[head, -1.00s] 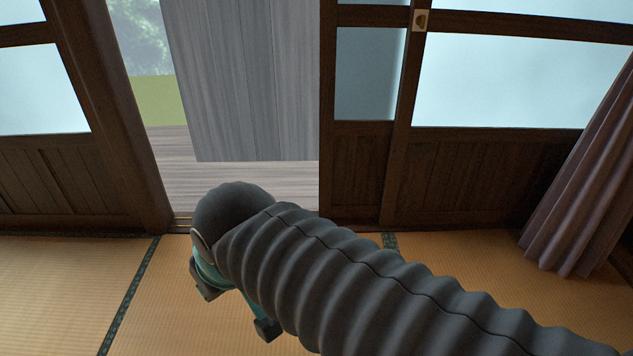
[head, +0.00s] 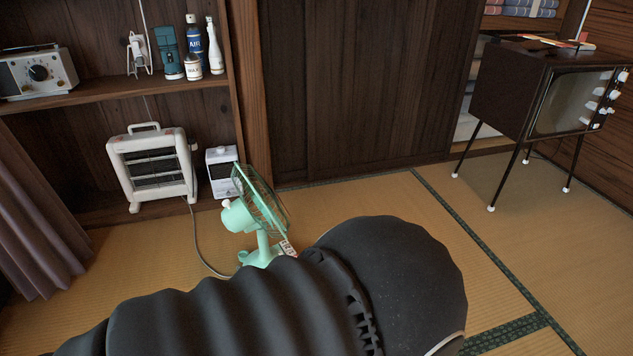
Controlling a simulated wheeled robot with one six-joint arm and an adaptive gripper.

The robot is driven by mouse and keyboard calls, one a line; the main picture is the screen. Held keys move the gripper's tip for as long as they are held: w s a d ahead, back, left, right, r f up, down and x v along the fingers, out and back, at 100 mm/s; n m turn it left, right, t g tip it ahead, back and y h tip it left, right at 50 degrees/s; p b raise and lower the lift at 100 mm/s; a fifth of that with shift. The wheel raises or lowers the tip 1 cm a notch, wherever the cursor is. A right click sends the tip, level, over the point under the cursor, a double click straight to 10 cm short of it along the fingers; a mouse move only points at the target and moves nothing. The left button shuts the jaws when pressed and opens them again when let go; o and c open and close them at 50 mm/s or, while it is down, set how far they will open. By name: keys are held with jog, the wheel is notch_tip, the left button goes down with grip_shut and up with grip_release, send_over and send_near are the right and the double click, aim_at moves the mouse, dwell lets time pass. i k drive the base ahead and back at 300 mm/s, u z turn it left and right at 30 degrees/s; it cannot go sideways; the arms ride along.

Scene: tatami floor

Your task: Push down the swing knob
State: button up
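A mint-green electric fan (head: 264,246) stands on the tatami left of the picture's middle. Its wire guard (head: 262,205) faces right, and its rounded motor housing (head: 238,218) points left. A small pale knob (head: 226,204) shows on top of the housing; whether it is up or down is too small to tell. White buttons or labels (head: 288,248) show at the base, which is partly hidden by my arm. My arm's dark ribbed cover fills the lower part of the picture. My gripper is out of sight.
A white heater (head: 153,167) and a small white box-like device (head: 221,170) stand behind the fan. A shelf (head: 110,97) holds a radio (head: 36,72) and bottles. A curtain (head: 35,225) hangs left. A television (head: 545,95) on legs stands right. The tatami (head: 400,200) between is clear.

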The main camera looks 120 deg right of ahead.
aim_at(224, 203)
jog(key=z, duration=3.85)
